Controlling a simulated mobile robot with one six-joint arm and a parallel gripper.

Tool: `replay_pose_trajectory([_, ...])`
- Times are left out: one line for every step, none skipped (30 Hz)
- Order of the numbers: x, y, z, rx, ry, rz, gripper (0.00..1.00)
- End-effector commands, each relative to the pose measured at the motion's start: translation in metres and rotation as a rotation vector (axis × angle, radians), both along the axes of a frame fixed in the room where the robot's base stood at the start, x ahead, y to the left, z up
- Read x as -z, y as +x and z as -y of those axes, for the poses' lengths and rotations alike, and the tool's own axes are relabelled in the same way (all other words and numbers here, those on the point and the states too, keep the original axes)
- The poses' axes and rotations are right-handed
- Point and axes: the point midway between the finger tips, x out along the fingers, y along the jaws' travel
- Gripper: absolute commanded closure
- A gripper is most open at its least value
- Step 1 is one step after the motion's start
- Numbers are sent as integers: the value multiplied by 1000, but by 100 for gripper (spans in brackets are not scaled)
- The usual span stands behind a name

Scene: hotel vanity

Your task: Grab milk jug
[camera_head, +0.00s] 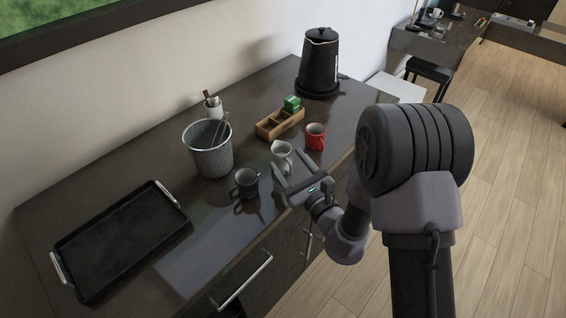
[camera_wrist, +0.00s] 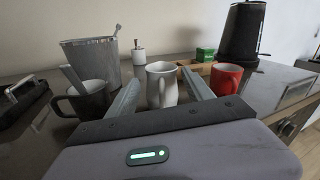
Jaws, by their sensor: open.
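The milk jug (camera_head: 282,157) is white and stands upright on the dark counter, between a dark mug and a red mug. In the wrist view the jug (camera_wrist: 161,85) shows between my gripper's two fingers, a little beyond or level with their tips. My gripper (camera_head: 289,161) is open and empty, low over the counter's front edge, its fingers pointing at the jug from the front. It also shows in the wrist view (camera_wrist: 160,80). I cannot tell whether a finger touches the jug.
A dark mug (camera_head: 246,183) stands left of the jug and a red mug (camera_head: 316,136) right. Behind are a grey bucket (camera_head: 208,150), a wooden box (camera_head: 268,128) with a green packet (camera_head: 292,104), and a black kettle (camera_head: 319,65). A black tray (camera_head: 120,240) lies left.

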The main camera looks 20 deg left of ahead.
Motion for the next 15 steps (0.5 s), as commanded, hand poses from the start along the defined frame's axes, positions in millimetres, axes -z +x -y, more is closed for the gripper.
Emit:
replay_pose_trajectory([3, 8, -7, -1, 2, 4, 40])
replay_pose_trajectory([4, 13, -11, 0, 1, 5, 40])
replay_pose_trajectory([4, 18, -17, -2, 1, 5, 40])
replay_pose_trajectory([3, 21, -21, -2, 1, 3, 40])
replay_pose_trajectory([3, 24, -23, -2, 1, 3, 40])
replay_pose_trajectory([3, 27, -26, 0, -1, 2, 40])
replay_pose_trajectory([2, 28, -27, 1, 0, 2, 40])
replay_pose_trajectory([2, 29, -28, 1, 1, 1, 40])
replay_pose_trajectory([2, 29, -28, 1, 1, 1, 40])
replay_pose_trajectory([2, 29, -28, 1, 1, 1, 40])
replay_pose_trajectory([2, 29, -28, 1, 1, 1, 40])
replay_pose_trajectory([2, 29, -28, 1, 1, 1, 40])
replay_pose_trajectory([2, 29, -28, 1, 1, 1, 40])
replay_pose_trajectory([2, 29, -27, 1, 0, 2, 46])
replay_pose_trajectory([2, 29, -28, 1, 0, 2, 54])
